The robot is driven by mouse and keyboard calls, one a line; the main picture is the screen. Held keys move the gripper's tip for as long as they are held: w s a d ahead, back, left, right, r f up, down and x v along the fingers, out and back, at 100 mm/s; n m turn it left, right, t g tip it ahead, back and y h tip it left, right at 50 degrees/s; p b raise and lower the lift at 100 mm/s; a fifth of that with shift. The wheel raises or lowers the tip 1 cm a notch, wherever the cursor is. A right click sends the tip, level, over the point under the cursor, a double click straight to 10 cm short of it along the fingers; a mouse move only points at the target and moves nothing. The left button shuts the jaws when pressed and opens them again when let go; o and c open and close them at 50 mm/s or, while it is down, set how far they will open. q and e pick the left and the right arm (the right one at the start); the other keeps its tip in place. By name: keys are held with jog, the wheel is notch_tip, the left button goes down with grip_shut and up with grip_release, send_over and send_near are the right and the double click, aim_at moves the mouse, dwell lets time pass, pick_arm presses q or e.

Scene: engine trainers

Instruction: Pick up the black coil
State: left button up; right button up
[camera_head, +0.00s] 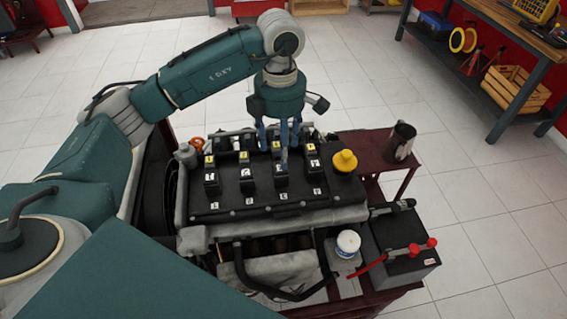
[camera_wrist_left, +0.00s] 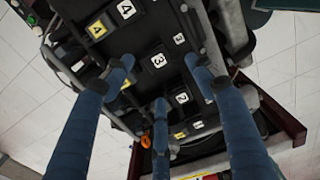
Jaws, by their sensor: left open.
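Several black coils with yellow and white number labels stand in rows on the dark engine cover (camera_head: 235,200). One black coil (camera_head: 280,172) is just in front of my left gripper in the head view. My left gripper (camera_head: 277,147) points down over the back part of the cover, its blue fingers spread. In the left wrist view, the fingers of this gripper (camera_wrist_left: 160,82) are apart around a black coil labelled 3 (camera_wrist_left: 158,61), with nothing visibly clamped. A coil labelled 4 (camera_wrist_left: 126,11) and one labelled 2 (camera_wrist_left: 182,98) flank it. My right gripper is not in view.
A yellow cap (camera_head: 345,161) sits at the cover's right end. A dark pitcher (camera_head: 401,141) stands on the red stand (camera_head: 365,140). A white tub (camera_head: 348,243) and a black battery (camera_head: 395,235) with red clamps are at the front right. Tiled floor surrounds the stand.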

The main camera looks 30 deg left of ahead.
aim_at(280, 171)
pick_arm(q)
jog(key=shift+s+f, duration=0.3)
jog(key=shift+f, duration=0.5)
jog(key=shift+w+f+p, duration=0.1)
jog(key=shift+f+p, duration=0.15)
jog(key=shift+p, duration=0.1)
jog(key=f+p, duration=0.1)
jog(key=f, duration=0.2)
jog(key=f+p, duration=0.1)
jog(key=shift+w+a+f+p, duration=0.15)
jog(key=shift+w+f+p, duration=0.15)
jog(key=shift+w+p, duration=0.1)
jog(key=shift+f, duration=0.35)
jog(key=shift+c, duration=0.8)
jog(key=c, duration=1.2)
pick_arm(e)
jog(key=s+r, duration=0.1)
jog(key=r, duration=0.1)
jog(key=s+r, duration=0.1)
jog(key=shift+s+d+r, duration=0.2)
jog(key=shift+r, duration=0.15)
